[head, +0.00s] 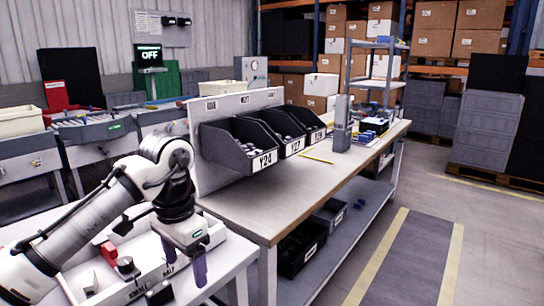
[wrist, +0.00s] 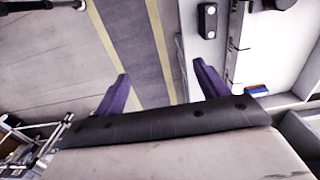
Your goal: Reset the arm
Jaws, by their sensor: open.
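My gripper (head: 184,268) points down at the lower left of the head view, beside the right part of a white tray with labels that read SMALL and HALF. Its two purple fingers are apart, with nothing seen between them. In the wrist view my gripper (wrist: 160,92) also shows spread fingers, with grey floor and yellow lines beyond. My white arm (head: 90,222) is bent, reaching in from the left edge. No screwdriver can be made out in my gripper.
A workbench (head: 262,207) with black bins (head: 238,143) labelled Y24 and Y27 stands right of my arm. A yellow pencil-like item (head: 316,158) lies on it. A white tray (head: 135,277) with knobs sits near my gripper. The aisle floor (head: 410,262) at the right is clear.

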